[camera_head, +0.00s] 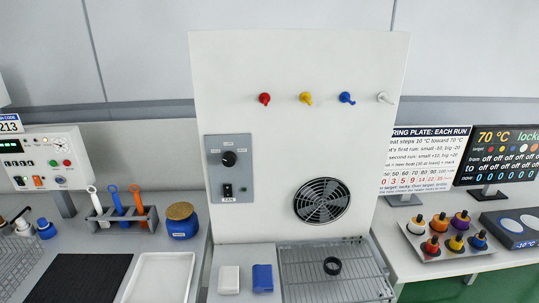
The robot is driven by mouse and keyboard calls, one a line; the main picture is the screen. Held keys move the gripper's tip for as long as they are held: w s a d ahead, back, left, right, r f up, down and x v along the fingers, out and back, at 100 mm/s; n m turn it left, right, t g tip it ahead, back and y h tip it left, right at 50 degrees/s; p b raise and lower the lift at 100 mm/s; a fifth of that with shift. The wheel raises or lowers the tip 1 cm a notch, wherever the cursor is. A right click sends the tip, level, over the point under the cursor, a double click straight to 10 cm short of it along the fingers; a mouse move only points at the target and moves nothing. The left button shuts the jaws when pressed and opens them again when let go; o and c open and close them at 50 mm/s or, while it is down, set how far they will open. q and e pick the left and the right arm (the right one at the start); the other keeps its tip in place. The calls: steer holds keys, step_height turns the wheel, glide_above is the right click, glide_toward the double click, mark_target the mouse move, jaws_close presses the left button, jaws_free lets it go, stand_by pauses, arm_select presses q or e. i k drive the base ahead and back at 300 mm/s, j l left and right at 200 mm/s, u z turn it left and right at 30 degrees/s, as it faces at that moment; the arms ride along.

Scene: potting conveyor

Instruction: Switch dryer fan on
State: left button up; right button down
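A tall white panel (280,120) stands upright in the middle of the view. A grey control box (229,168) on its left side carries a black knob (229,158), with a black switch (227,189) below it and a small green dot (243,190) beside the switch. The labels and the switch's position are too small to tell. A round black fan grille (322,201) sits low on the panel's right; I cannot tell if the fan turns. Neither of my grippers is in view.
A wire rack (310,285) with a black ring (332,266) lies before the panel, beside white (229,280) and blue (262,278) blocks. Coloured pegs (305,97) stick out above. A tool rack (125,219) and blue jar (183,229) stand left; a tray of knobs (440,262) stands right.

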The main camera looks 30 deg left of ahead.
mark_target(227, 188)
steer(key=k+u, duration=0.15)
steer(key=u, duration=0.85)
